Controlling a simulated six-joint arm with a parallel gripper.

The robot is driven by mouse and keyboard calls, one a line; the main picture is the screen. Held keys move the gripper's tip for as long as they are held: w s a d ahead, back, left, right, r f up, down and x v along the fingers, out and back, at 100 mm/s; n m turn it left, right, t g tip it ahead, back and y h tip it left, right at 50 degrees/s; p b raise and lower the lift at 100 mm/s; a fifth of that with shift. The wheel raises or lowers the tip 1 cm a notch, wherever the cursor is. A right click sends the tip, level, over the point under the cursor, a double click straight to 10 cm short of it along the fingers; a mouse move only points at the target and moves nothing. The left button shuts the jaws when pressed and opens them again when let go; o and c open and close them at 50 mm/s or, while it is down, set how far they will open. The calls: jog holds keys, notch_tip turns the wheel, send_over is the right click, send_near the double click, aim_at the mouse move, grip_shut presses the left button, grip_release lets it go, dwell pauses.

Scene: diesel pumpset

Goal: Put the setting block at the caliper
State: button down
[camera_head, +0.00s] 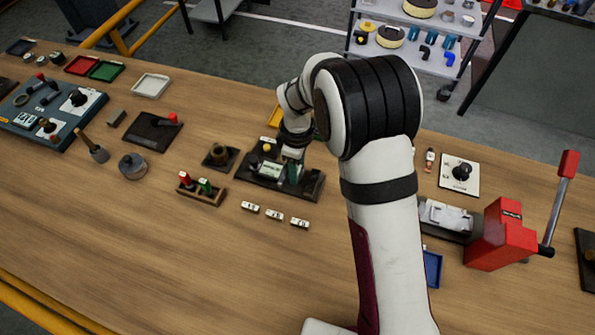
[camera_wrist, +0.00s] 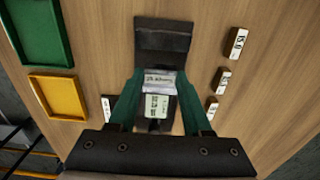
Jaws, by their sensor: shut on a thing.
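My gripper (camera_wrist: 158,84) has green fingers, shut on a small pale block with printed lettering, the setting block (camera_wrist: 160,80). In the head view my gripper (camera_head: 291,166) is low over the dark base of the caliper stand (camera_head: 252,187), pointing down. The caliper stand's dark end (camera_wrist: 163,38) shows beyond the fingertips in the wrist view. A white lettered face (camera_wrist: 157,106) lies between the fingers, nearer the wrist; whether it belongs to the caliper or the block I cannot tell. My fingers hide the contact between block and stand.
Three small labelled white blocks (camera_head: 274,214) lie in a row in front of the stand. A wooden rack (camera_head: 200,194) with red and green pieces is to its left. A yellow tray (camera_wrist: 61,96) and green tray (camera_wrist: 40,30) lie nearby. The front table is clear.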

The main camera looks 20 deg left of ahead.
jog(key=shift+f, duration=1.3)
jog(key=shift+c, duration=1.7)
grip_release()
jog(key=shift+f, duration=0.15)
notch_tip(320, 180, up, 12)
jog(key=r, duration=0.1)
jog(key=s+d+r+m, duration=0.4)
jog(key=d+m, duration=0.1)
jog(key=d, duration=0.1)
jog(key=s+d+r+m, duration=0.3)
jog(key=d+m, duration=0.2)
jog(key=d, duration=0.2)
jog(key=s+d+m+y, duration=0.1)
jog(key=s+d+m, duration=0.2)
jog(key=s+m, duration=0.3)
jog(key=s+d+m, duration=0.4)
jog(key=s+m, duration=0.3)
jog(key=s, duration=0.3)
jog(key=shift+d+r+m+y, duration=0.2)
jog(key=shift+m+y, duration=0.1)
jog(key=shift+y, duration=0.1)
